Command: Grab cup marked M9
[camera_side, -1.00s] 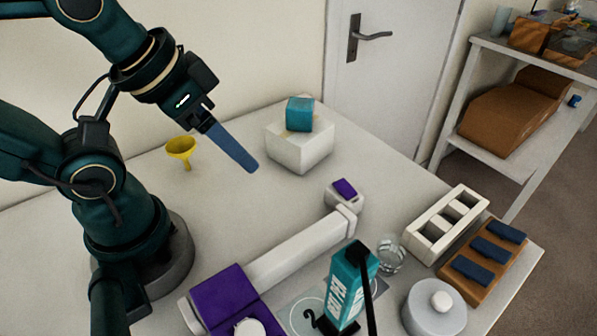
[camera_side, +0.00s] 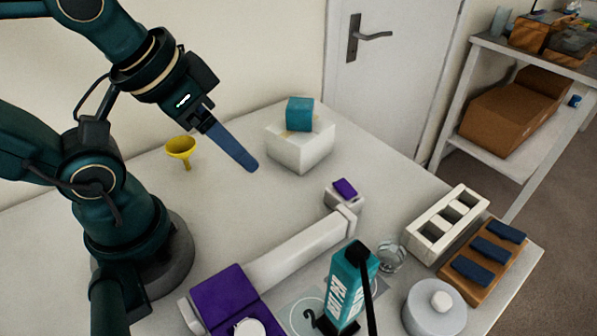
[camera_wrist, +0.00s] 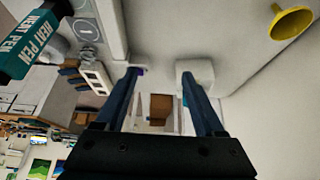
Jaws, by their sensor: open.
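A small clear cup (camera_side: 391,256) stands on the table right of the teal heat pen (camera_side: 347,285) in the side view. I cannot read any marking on it, so I cannot tell whether it is M9. My gripper (camera_side: 248,167) is in the air over the back of the table, well up and left of the cup, with blue fingers pointing down and right. In the wrist view my gripper (camera_wrist: 159,73) has its two fingers wide apart with nothing held between them.
A white block with a teal cube (camera_side: 299,114) and a yellow funnel (camera_side: 181,150) stand at the back. A long white-and-purple device (camera_side: 300,245) crosses the table. A white slotted rack (camera_side: 432,244), an orange tray (camera_side: 509,263) and a grey lidded pot (camera_side: 433,309) crowd the cup's right.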

